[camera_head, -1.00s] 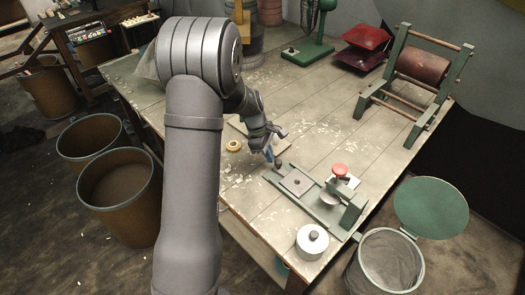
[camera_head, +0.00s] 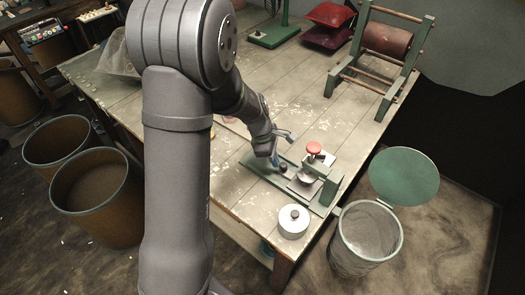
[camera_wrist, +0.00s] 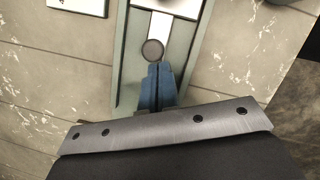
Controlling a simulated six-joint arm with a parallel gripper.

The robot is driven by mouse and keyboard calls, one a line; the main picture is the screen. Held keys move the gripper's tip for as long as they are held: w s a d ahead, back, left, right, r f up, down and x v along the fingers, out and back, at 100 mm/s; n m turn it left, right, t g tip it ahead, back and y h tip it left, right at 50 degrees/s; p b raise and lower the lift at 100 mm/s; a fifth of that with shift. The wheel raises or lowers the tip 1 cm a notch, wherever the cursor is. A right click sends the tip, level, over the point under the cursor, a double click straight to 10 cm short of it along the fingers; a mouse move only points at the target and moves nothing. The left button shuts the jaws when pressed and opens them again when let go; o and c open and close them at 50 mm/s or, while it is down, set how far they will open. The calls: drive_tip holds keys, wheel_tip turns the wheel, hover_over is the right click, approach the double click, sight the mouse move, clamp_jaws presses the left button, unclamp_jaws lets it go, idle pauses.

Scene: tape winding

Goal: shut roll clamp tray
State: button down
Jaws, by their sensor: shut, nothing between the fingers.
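A dark round knob (camera_head: 283,168) stands at the tray's near-gripper end and also shows in the wrist view (camera_wrist: 153,50). My gripper (camera_head: 275,161) is shut and empty, its blue fingers (camera_wrist: 158,84) right beside the knob, on the side away from the press. I cannot tell whether they touch it.
A lidded metal pot (camera_head: 293,222) stands at the table's front edge, near the clamp. A mesh bin with an open green lid (camera_head: 404,177) is off the table at the right. A roller rack (camera_head: 385,45) stands at the back right. The table's middle is mostly clear.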

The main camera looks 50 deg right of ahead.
drive_tip(key=shift+s, duration=0.3)
drive_tip(key=w, duration=0.1)
drive_tip(key=w+a, duration=0.1)
drive_tip(key=w, duration=0.1)
drive_tip(key=w+a+r, duration=0.1)
drive_tip(key=shift+w, duration=0.2)
drive_tip(key=v, duration=0.9)
drive_tip(key=shift+r, duration=0.25)
drive_tip(key=x, duration=0.8)
drive_tip(key=shift+s+f, duration=0.2)
drive_tip(key=shift+f, duration=0.2)
drive_tip(key=s, duration=0.1)
drive_tip(key=s+d+f, duration=0.1)
drive_tip(key=s+d, duration=0.1)
drive_tip(key=s, duration=0.1)
drive_tip(key=shift+f, duration=0.4)
drive_tip(key=shift+w+d, duration=0.1)
drive_tip(key=shift+w, duration=0.5)
